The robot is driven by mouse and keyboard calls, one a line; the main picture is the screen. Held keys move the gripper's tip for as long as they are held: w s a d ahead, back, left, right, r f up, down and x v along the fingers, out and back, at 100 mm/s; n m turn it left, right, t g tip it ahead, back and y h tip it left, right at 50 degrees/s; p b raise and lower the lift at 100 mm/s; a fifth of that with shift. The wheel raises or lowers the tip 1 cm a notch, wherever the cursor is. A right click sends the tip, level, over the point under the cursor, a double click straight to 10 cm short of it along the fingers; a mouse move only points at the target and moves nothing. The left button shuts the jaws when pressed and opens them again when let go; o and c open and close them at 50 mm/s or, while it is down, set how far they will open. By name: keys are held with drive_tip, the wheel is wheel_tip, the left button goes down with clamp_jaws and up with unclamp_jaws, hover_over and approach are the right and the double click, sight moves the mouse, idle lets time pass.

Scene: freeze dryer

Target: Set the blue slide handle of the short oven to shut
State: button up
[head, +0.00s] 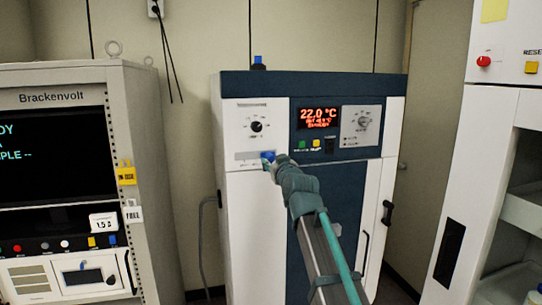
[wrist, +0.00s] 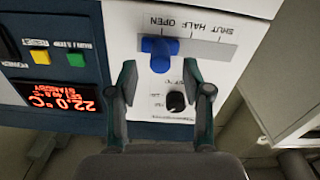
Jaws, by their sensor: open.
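The blue slide handle (head: 267,156) sits toward the right end of its pale scale plate (head: 243,156) on the short oven (head: 255,205). In the wrist view, which is upside down, the handle (wrist: 160,54) is at the OPEN end of the scale, with HALF and SHUT farther right. My gripper (wrist: 166,76) is open and empty there, its two fingers apart.
A black knob (wrist: 176,101) lies between my fingers in the wrist view, behind the tips. The oven's red display (head: 319,117) reads 22.0 °C. A grey cabinet (head: 150,150) stands left and a white unit (head: 490,110) right.

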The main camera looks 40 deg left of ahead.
sight(272, 159)
drive_tip(key=shift+p+x, duration=0.4)
drive_tip(key=shift+x, duration=1.45)
drive_tip(key=shift+c, duration=0.2)
clamp_jaws()
